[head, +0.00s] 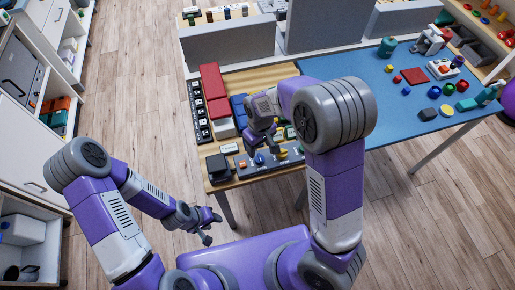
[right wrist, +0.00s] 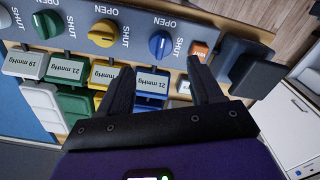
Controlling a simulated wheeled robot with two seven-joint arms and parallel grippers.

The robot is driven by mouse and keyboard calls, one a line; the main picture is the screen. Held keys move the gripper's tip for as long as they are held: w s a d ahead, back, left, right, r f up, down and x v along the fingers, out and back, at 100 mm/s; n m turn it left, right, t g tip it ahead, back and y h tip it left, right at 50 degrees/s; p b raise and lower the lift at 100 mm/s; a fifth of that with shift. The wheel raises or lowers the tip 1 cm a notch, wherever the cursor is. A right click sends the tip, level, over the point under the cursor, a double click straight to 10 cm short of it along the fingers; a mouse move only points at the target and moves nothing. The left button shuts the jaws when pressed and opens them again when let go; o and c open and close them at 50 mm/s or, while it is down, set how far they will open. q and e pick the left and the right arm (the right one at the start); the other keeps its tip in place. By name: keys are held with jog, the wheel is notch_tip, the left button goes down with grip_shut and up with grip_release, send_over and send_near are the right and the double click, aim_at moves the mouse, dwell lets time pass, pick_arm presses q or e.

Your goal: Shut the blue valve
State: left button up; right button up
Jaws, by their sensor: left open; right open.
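The blue valve (right wrist: 160,44) is a round knob on a grey panel (right wrist: 135,56) in the right wrist view. Its ridge runs roughly up and down, toward the OPEN label above it; SHUT is printed at its right. It also shows small in the head view (head: 259,159). My right gripper (right wrist: 160,65) is open and empty, its fingertips just short of the blue valve, which lies ahead of the gap between them. In the head view the right gripper (head: 263,138) hangs over the panel. My left gripper (head: 211,228) is open and empty, away from the table.
A yellow valve (right wrist: 103,33) and a green valve (right wrist: 47,24) sit left of the blue one. An orange part (right wrist: 200,50) and a black box (right wrist: 253,70) are at its right. Gauge plates marked in mmHg line the panel. A blue table (head: 385,105) holds small objects.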

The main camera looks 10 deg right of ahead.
aim_at(260, 157)
jog(key=f, duration=0.2)
jog(key=f+b, duration=0.1)
jog(key=f, duration=0.4)
jog(key=shift+s, duration=0.25)
jog(key=shift+c, duration=0.5)
jog(key=c, duration=1)
